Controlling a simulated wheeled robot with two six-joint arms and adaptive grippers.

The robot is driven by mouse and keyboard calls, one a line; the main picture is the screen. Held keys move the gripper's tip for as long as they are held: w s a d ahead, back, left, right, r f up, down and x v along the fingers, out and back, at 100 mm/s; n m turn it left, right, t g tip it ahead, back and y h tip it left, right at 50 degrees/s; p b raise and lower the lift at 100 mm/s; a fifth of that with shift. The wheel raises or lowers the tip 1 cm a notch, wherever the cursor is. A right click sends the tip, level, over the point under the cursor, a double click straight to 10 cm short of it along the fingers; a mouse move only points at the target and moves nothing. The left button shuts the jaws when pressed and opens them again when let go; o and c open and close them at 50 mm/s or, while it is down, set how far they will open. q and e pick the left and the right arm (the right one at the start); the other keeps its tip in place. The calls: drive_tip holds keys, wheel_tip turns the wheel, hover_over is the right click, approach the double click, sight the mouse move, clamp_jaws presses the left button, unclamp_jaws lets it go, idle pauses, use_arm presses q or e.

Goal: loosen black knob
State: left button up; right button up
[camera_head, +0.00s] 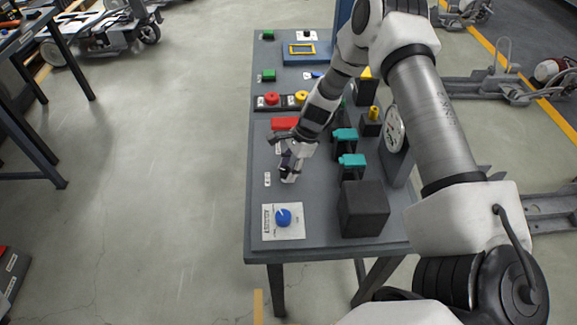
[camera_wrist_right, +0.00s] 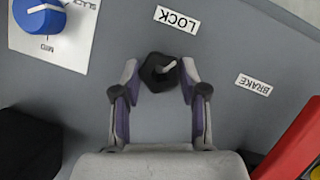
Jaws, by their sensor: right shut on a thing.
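The black knob (camera_wrist_right: 158,73) with a pale pointer mark sits on the grey panel between the two fingertips of my right gripper in the wrist view. A LOCK label (camera_wrist_right: 177,19) lies beside it. My right gripper (camera_head: 288,172) reaches down onto the panel left of the teal-topped parts in the head view and is shut on the knob. In the head view the gripper largely hides the knob. My left gripper is not in view.
A blue dial (camera_head: 284,217) on a white plate and a black box (camera_head: 363,209) stand at the panel's near end. A red block (camera_head: 285,124), red and yellow buttons (camera_head: 301,97) and teal-topped parts (camera_head: 352,160) are close by. Open floor lies left of the table (camera_head: 258,190).

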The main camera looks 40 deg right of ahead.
drive_tip(key=n+g, duration=0.1)
drive_tip(key=n, duration=0.2)
drive_tip(key=shift+w+f, duration=0.1)
drive_tip(key=shift+f, duration=0.05)
drive_tip(key=shift+n+g+b, duration=0.85)
drive_tip(key=shift+n+g, duration=0.05)
drive_tip(key=shift+n, duration=1.3)
drive_tip(key=o, duration=1.2)
drive_tip(key=shift+c, duration=0.2)
drive_tip(key=shift+w, duration=0.15)
drive_tip(key=v, duration=1.2)
drive_tip(key=shift+a, duration=0.2)
